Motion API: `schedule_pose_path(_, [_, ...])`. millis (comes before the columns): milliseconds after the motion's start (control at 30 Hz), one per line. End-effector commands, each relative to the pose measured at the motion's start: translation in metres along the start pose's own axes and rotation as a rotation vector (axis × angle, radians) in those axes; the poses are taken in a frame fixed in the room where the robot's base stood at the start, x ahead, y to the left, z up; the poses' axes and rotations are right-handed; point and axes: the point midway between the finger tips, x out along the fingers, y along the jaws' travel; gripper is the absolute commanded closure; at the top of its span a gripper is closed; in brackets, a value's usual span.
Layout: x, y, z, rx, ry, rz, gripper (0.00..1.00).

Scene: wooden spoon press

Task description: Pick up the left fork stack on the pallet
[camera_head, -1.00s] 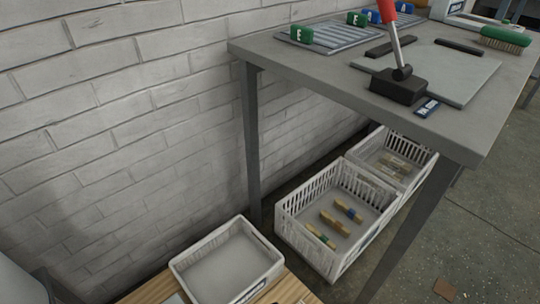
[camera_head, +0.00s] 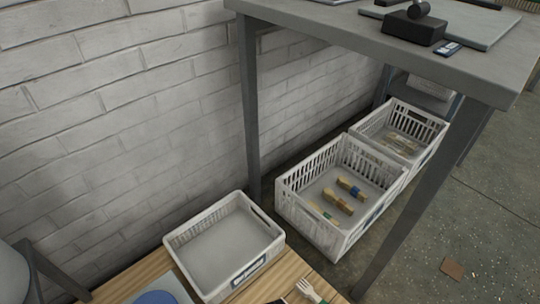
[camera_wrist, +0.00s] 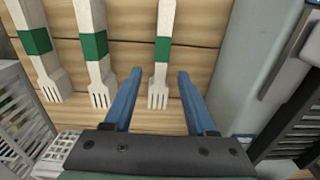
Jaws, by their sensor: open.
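Three wooden fork stacks with green bands lie side by side on the slatted wooden pallet (camera_wrist: 205,30) in the wrist view, their tines towards my gripper (camera_wrist: 160,73). They are a left-hand stack (camera_wrist: 45,70), a middle stack (camera_wrist: 97,72) and a right-hand stack (camera_wrist: 161,75). My gripper is open, with its two blue fingers on either side of the right-hand stack and visible gaps to it. I cannot tell the fingers' height over it. In the head view, pale fork tines (camera_head: 308,288) show at the bottom edge of the pallet (camera_head: 290,270).
An empty white crate (camera_head: 190,236) stands on the pallet's left part. White crates with banded wooden bundles (camera_head: 290,205) and pale pieces (camera_head: 367,132) stand on the floor under a grey table (camera_head: 310,25). A brick wall (camera_head: 100,120) bounds the left.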

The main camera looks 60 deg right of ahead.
Motion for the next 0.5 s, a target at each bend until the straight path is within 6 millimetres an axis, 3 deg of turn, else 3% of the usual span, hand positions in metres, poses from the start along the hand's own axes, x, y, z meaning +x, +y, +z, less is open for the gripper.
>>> schedule_pose_path(300, [0.042, -0.001, -0.004, 0.001, -0.001, 0.0, 0.43])
schedule_pose_path(500, [0.045, -0.001, -0.004, 0.0, 0.0, 0.0, 0.43])
